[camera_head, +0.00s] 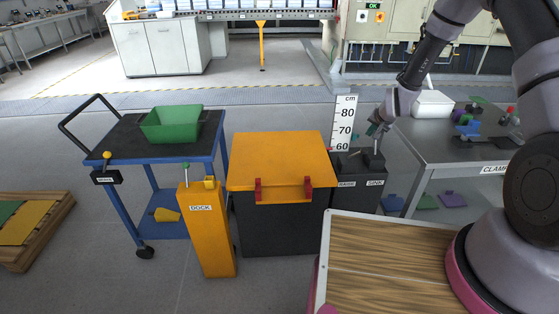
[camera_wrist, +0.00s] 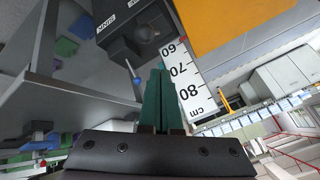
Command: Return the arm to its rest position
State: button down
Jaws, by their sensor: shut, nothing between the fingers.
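My gripper (camera_head: 376,128) is at the end of my raised arm at the right of the head view. It is in front of a white cm scale (camera_head: 343,123) and close to the dark box marked RAISE and SINK (camera_head: 358,178). In the wrist view its green fingers (camera_wrist: 160,72) are together with nothing between them. The scale (camera_wrist: 190,85) shows right beside the fingers there, and the dark box (camera_wrist: 135,30) lies beyond their tips. I cannot tell whether the fingers touch either one.
A grey table marked CLAMP (camera_head: 440,150) with small coloured parts stands right of my gripper. An orange-lidded box (camera_head: 281,160), an orange DOCK post (camera_head: 207,230) and a blue cart (camera_head: 140,150) with a green bin (camera_head: 171,123) stand left. Open floor lies behind them.

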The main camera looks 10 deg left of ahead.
jog(key=shift+r, duration=0.2)
jog(key=s+d+r, duration=0.2)
jog(key=s+r, duration=0.1)
jog(key=r, duration=0.7)
jog(key=s+d+r, duration=0.2)
jog(key=s+r, duration=0.2)
jog(key=r, duration=0.7)
jog(key=s+d+r, duration=0.2)
jog(key=s+r, duration=0.1)
jog(key=r, duration=0.7)
jog(key=s+d+r, duration=0.1)
jog(key=s+r, duration=0.3)
jog(key=s, duration=0.5)
jog(key=s+d+r, duration=0.1)
jog(key=s+r, duration=0.4)
jog(key=s, duration=0.5)
jog(key=s+d+r, duration=0.1)
jog(key=s+r, duration=0.3)
jog(key=s, duration=0.6)
jog(key=shift+s+d+r, duration=0.15)
jog(key=shift+s+r, duration=0.05)
jog(key=shift+r, duration=0.05)
jog(key=shift+w, duration=0.1)
